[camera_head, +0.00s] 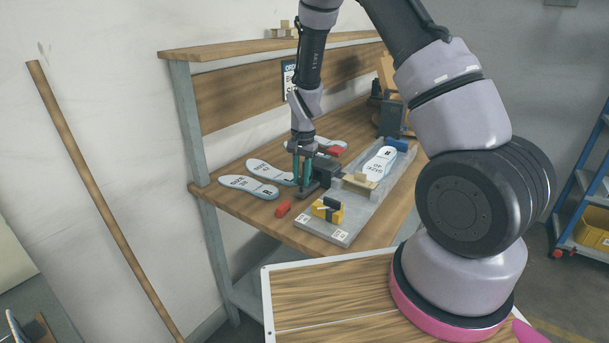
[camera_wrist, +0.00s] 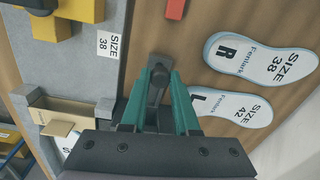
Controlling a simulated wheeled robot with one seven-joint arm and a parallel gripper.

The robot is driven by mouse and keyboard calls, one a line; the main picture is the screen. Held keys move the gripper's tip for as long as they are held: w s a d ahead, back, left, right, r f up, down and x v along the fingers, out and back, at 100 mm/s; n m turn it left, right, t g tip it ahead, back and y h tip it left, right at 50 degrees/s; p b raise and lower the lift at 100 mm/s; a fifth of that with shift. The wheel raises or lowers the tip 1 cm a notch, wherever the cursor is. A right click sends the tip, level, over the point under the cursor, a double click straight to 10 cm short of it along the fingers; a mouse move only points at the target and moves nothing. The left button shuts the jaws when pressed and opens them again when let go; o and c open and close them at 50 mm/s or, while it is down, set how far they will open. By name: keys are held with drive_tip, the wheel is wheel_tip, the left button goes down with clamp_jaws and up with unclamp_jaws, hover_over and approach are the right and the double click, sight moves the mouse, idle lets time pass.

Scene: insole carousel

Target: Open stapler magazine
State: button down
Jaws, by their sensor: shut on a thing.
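The dark grey stapler (camera_head: 323,172) stands on the wooden bench beside the long grey fixture board. My gripper (camera_head: 302,181) points down at the stapler's left end, with its teal fingers on either side of a dark part. In the wrist view my gripper (camera_wrist: 161,80) is shut on this narrow dark part of the stapler (camera_wrist: 157,94), which has a rounded knob. The stapler's rear and most of its body are hidden behind my gripper in the wrist view. I cannot tell whether the magazine is open.
White insoles (camera_head: 249,187) lie left of the stapler, close to my fingers. The grey board (camera_head: 345,229) carries a yellow block (camera_head: 327,210), a wooden block and another insole. A shelf (camera_head: 265,47) rises behind.

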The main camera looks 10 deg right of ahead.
drive_tip(key=c, duration=0.7)
unclamp_jaws()
drive_tip(key=shift+o, duration=0.2)
wheel_tip(320, 180, up, 11)
drive_tip(key=shift+s+d, duration=0.15)
drive_tip(key=shift+d, duration=0.1)
